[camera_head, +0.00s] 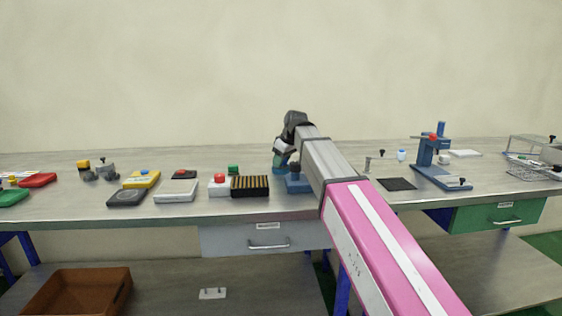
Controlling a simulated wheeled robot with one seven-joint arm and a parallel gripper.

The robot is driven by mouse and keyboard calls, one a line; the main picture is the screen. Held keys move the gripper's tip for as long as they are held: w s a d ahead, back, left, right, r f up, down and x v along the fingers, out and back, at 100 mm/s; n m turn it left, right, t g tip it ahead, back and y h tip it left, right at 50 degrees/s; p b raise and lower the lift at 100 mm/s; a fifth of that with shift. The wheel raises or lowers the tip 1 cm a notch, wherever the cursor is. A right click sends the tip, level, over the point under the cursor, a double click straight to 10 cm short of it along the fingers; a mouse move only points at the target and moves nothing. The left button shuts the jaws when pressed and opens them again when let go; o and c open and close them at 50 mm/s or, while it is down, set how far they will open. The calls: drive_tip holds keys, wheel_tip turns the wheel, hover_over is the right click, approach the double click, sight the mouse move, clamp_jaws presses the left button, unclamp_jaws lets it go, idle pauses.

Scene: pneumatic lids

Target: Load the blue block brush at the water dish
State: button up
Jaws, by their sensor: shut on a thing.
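My gripper (283,148) is over the middle of the bench, near its back, pointing down. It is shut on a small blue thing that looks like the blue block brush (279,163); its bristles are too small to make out. A blue block-shaped fixture (298,184) stands just to the right of and in front of it, partly behind my arm. I cannot make out the water dish for sure; my arm hides part of the bench.
A black slotted rack (250,186) and a white box with a red top (219,185) stand left of my gripper. A blue press (433,160) and dark mat (397,184) are to the right. A brown bin (77,292) is on the lower shelf.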

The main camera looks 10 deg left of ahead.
drive_tip(key=shift+r, duration=3.45)
